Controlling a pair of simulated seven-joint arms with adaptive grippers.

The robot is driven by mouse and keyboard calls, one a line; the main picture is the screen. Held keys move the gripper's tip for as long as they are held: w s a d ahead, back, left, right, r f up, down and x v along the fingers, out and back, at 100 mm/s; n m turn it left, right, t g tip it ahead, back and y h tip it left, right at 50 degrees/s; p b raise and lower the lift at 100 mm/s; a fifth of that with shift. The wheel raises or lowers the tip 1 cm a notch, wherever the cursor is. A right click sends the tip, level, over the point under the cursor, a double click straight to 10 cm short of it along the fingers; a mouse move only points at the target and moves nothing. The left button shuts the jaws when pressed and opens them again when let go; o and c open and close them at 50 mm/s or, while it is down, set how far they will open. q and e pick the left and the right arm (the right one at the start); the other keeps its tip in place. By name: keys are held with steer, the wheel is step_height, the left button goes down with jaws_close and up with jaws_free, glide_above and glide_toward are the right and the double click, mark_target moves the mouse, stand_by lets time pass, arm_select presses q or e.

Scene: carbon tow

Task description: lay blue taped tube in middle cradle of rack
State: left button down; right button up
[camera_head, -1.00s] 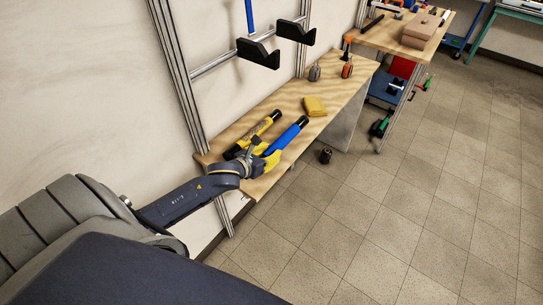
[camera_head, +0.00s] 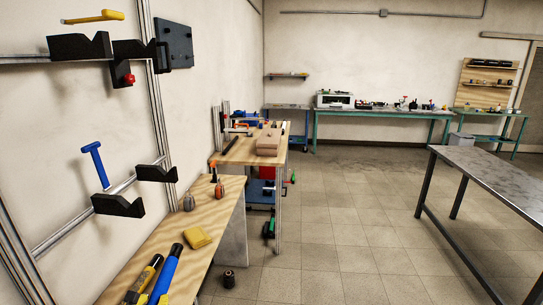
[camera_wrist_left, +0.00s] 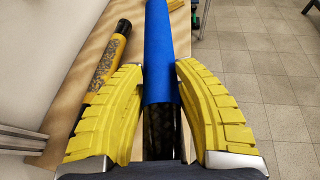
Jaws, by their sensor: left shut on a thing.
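The blue taped tube (camera_head: 166,276), with black ends, is near the bottom left of the head view. In the left wrist view the tube (camera_wrist_left: 158,55) runs between the yellow fingers of my left gripper (camera_wrist_left: 162,85), which is shut on it. It appears low over the wooden bench; I cannot tell if it touches it. In the head view the rack carries a lower pair of black cradles, one nearer (camera_head: 118,205) and one farther (camera_head: 157,173), both empty. An upper pair (camera_head: 80,46) is above. My right gripper is not in view.
A yellow-and-black tube (camera_head: 143,281) lies left of the blue one. A blue T-shaped thing (camera_head: 95,162) is by the lower rail. A black cylinder (camera_head: 229,279) stands on the floor.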

arm_select(q)
steer(key=w+d+r+h, duration=0.1)
steer(key=w+d+r, duration=0.1)
steer(key=d+r, duration=0.8)
steer(key=shift+d+r+m, duration=0.3)
steer(key=shift+d+m, duration=0.1)
steer(key=shift+d, duration=0.9)
